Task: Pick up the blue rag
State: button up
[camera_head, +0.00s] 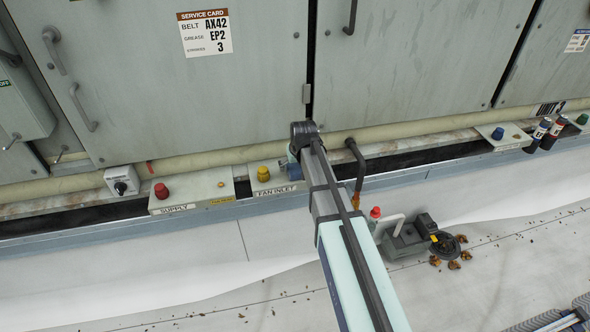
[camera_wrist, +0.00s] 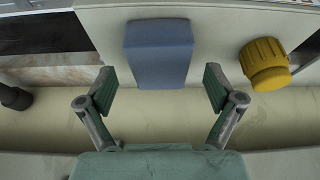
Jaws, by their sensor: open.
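The blue rag (camera_wrist: 158,50) shows in the wrist view as a smooth, folded, block-like blue piece lying on a pale box top. My gripper (camera_wrist: 159,90) is open, with one finger on each side of the rag's lower end and a gap to it on both sides. I cannot tell the height between the fingertips and the rag.
A yellow knob (camera_wrist: 265,63) sits close right of the rag; it also shows in the head view (camera_head: 263,173). A dark bent pipe (camera_head: 356,160) stands right of my arm. The SUPPLY box (camera_head: 190,192) with a red knob (camera_head: 161,190) is further left. Grey cabinet doors (camera_head: 400,60) rise behind.

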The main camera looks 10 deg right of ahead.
aim_at(295, 166)
jog(key=shift+x, duration=0.75)
jog(key=c, duration=1.2)
jog(key=shift+c, duration=0.2)
jog(key=shift+r, duration=0.1)
notch_tip(295, 166, up, 20)
jog(key=b, duration=0.1)
